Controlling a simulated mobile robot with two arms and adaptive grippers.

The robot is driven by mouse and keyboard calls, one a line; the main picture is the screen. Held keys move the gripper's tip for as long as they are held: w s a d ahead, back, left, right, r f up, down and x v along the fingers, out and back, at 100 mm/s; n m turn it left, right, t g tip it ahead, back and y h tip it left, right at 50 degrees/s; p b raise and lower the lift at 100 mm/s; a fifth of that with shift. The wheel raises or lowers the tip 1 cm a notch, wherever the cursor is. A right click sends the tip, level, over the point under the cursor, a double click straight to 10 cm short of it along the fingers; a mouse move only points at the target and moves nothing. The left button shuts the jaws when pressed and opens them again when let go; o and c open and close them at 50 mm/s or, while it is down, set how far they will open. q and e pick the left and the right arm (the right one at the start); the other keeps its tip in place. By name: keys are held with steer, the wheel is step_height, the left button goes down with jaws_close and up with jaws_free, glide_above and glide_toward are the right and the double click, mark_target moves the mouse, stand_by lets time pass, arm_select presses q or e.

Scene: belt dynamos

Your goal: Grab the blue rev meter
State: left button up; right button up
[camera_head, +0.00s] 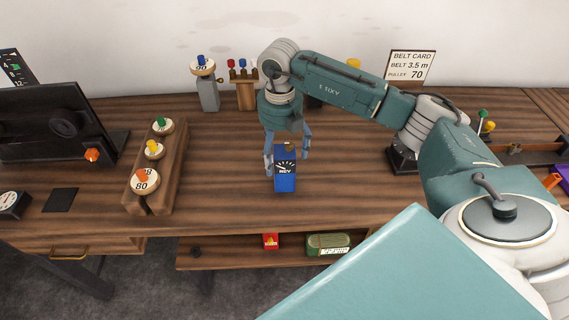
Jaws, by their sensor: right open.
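The blue rev meter (285,181) stands on the wooden bench near its front edge, in the middle of the view. It is a small blue box with a dark dial face and the letters REV. My right gripper (286,157) is open and points down at the meter from behind and above. One finger shows at the left of the meter and one at its right; I cannot tell whether either touches it. My left gripper is not in view.
A wooden block (172,170) with several numbered pulleys stands to the left. A belt card (410,65) stands at the back right. Bench space between block and meter is clear.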

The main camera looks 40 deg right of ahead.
steer(key=shift+f, duration=0.5)
jaws_close()
steer(key=shift+w+r, duration=0.1)
steer(key=shift+r, duration=0.1)
